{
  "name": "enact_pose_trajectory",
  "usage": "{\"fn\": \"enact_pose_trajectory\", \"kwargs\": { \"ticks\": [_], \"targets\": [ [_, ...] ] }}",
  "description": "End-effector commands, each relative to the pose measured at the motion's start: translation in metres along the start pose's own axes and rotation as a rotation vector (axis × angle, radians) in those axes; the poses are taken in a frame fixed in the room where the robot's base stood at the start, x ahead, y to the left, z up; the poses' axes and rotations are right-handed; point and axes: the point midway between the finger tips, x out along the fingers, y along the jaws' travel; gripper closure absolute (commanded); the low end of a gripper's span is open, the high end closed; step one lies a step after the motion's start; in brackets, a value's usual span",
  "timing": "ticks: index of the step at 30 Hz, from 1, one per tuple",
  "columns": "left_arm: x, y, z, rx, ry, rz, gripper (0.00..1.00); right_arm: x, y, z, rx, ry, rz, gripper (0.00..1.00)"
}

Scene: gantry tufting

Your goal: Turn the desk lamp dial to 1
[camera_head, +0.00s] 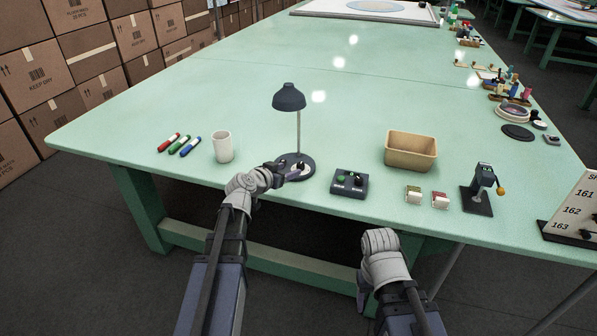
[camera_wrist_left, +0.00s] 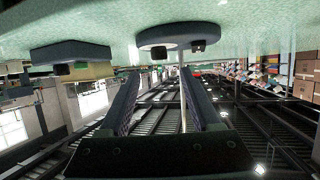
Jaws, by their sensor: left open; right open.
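The dark blue desk lamp (camera_head: 289,98) stands near the table's front edge, its round base partly behind my left gripper. In the left wrist view the picture is upside down, and the lamp base (camera_wrist_left: 178,32) hangs at the top with two small dark knobs on its front. One knob (camera_wrist_left: 198,46) is right of centre, the other (camera_wrist_left: 158,52) nearer the middle. The dial's number is too small to read. My left gripper (camera_head: 285,170) is open and empty just in front of the base; its two fingers (camera_wrist_left: 157,78) point towards the knobs. My right gripper (camera_head: 380,240) is open, off the table's front edge.
A dark control box (camera_head: 341,190) with a green button and black knob sits just right of the lamp. A tan bin (camera_head: 411,151) stands right.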

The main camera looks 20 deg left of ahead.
Motion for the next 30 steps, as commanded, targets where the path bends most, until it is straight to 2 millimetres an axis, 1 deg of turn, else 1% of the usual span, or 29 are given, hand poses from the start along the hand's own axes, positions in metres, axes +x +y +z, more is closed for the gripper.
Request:
{"fn": "enact_pose_trajectory", "kwargs": {
  "ticks": [5, 15, 18, 26, 27, 30],
  "targets": [
    [0.015, 0.0, 0.001, 0.001, -0.001, 0.002, 0.36, 0.007, -0.001, 0.0, 0.0, 0.0, 0.0, 0.36],
    [0.067, 0.0, 0.002, 0.0, -0.002, 0.003, 0.36, 0.027, -0.003, -0.001, 0.0, 0.0, 0.0, 0.36],
    [0.075, 0.001, 0.002, 0.001, -0.002, 0.003, 0.36, 0.029, -0.003, -0.002, 0.0, 0.0, 0.0, 0.36],
    [0.077, 0.001, 0.001, 0.0, -0.002, 0.002, 0.36, 0.029, -0.003, -0.002, 0.0, 0.0, 0.0, 0.36],
    [0.077, 0.001, 0.001, 0.0, -0.002, 0.002, 0.37, 0.029, -0.003, -0.002, 0.0, 0.0, 0.0, 0.36],
    [0.077, 0.001, 0.001, 0.0, -0.002, 0.002, 0.48, 0.029, -0.003, -0.002, 0.0, 0.0, 0.0, 0.36]
  ]
}}
